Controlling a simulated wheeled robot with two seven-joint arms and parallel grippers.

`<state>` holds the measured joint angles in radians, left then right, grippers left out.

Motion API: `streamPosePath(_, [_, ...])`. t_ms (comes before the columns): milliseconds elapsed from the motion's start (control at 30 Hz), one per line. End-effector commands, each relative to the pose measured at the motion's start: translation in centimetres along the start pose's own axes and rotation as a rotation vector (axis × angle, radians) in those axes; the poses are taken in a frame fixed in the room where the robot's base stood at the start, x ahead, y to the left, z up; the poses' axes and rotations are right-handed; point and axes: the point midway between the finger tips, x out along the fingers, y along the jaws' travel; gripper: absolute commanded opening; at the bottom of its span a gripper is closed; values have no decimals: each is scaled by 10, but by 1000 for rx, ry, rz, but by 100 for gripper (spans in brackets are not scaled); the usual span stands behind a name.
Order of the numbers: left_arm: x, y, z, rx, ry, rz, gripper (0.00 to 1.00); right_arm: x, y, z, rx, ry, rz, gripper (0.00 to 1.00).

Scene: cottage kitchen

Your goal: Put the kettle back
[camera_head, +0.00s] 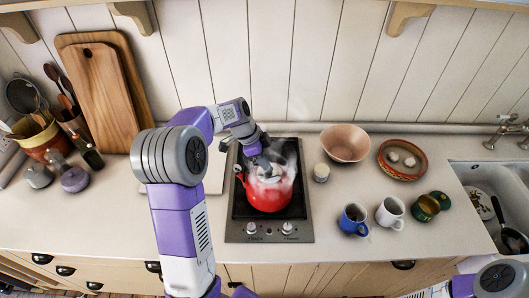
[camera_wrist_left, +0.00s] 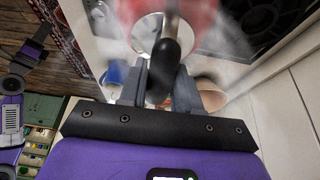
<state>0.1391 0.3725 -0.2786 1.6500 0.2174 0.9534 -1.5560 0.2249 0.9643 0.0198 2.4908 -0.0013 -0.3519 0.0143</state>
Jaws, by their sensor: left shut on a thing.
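The red kettle (camera_head: 268,190) is over the front part of the black hob (camera_head: 240,207). White steam blurs its top, and I cannot tell whether its base touches the hob. My left gripper (camera_head: 258,157) reaches it from behind and to the left. In the left wrist view, the fingers of my left gripper (camera_wrist_left: 160,88) are shut on the kettle's black handle (camera_wrist_left: 168,52). The kettle's red body (camera_wrist_left: 196,18) is partly cut off at the top of that view. My right gripper is not in view; only part of that arm shows at the lower right.
A blue mug (camera_head: 353,220), a white mug (camera_head: 391,213) and a green cup (camera_head: 426,207) stand near the front edge. Cutting boards (camera_head: 105,90) lean on the wall at left.

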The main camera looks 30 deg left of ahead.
Motion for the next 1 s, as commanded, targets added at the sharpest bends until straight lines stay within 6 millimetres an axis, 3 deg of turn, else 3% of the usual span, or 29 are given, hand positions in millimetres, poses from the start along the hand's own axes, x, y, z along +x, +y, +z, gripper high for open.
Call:
streamPosePath(500, [10,-1,3,1,3,-6,0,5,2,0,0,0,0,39])
streamPosePath(533, [11,0,5,0,0,0,35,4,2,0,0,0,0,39])
streamPosePath(667, [10,0,4,0,0,0,55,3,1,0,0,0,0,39])
streamPosePath(1000, [9,0,4,0,0,0,58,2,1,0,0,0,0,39])
